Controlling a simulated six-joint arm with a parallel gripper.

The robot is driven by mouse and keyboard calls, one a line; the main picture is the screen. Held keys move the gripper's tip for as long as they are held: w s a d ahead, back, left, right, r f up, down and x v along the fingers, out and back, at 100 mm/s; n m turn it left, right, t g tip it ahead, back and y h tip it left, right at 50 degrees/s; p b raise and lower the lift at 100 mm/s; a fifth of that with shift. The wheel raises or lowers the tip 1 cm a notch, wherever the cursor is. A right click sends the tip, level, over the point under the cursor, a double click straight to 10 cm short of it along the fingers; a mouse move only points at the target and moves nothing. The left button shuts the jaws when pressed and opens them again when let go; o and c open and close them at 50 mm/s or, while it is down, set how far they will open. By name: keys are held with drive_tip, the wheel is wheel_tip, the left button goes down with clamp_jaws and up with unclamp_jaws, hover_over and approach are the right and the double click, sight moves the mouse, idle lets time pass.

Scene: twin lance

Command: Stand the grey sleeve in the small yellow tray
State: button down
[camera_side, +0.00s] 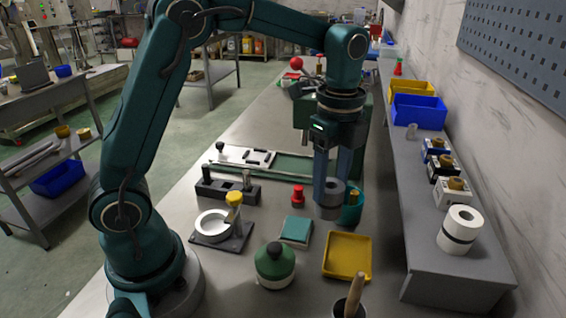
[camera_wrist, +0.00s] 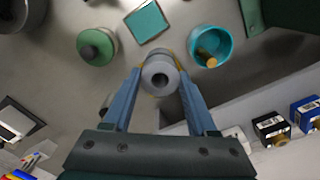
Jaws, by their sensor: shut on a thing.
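The grey sleeve (camera_side: 331,199) is a thick cylinder with a hole through it. My gripper (camera_side: 334,182) points down and is shut on it, behind the small yellow tray (camera_side: 347,256) in the side view. The sleeve looks about upright; I cannot tell whether its lower end touches the table. In the wrist view the sleeve (camera_wrist: 160,76) sits between the two blue fingers of my gripper (camera_wrist: 161,80), its open end facing the camera. The tray is a shallow square, empty in the side view, and I cannot clearly make it out in the wrist view.
A teal cup (camera_wrist: 224,49) stands close beside the sleeve. A teal square pad (camera_side: 296,231) and a green jar (camera_side: 274,268) lie left of the tray. A dark cup with a wooden handle (camera_side: 354,295) stands in front of it. A raised shelf (camera_side: 412,215) runs along the right.

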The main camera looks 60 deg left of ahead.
drive_tip(key=shift+w+d+f, duration=0.2)
drive_tip(key=shift+d+f, duration=0.7)
drive_tip(key=shift+f, duration=0.35)
drive_tip(key=shift+w+d+f, duration=0.25)
drive_tip(key=shift+d+f, duration=0.65)
drive_tip(key=shift+f, duration=0.3)
drive_tip(key=shift+w+d+f, duration=0.2)
drive_tip(key=shift+d+f, duration=0.7)
drive_tip(key=shift+f, duration=0.35)
drive_tip(key=shift+f, duration=0.1)
drive_tip(key=shift+c, duration=1)
unclamp_jaws()
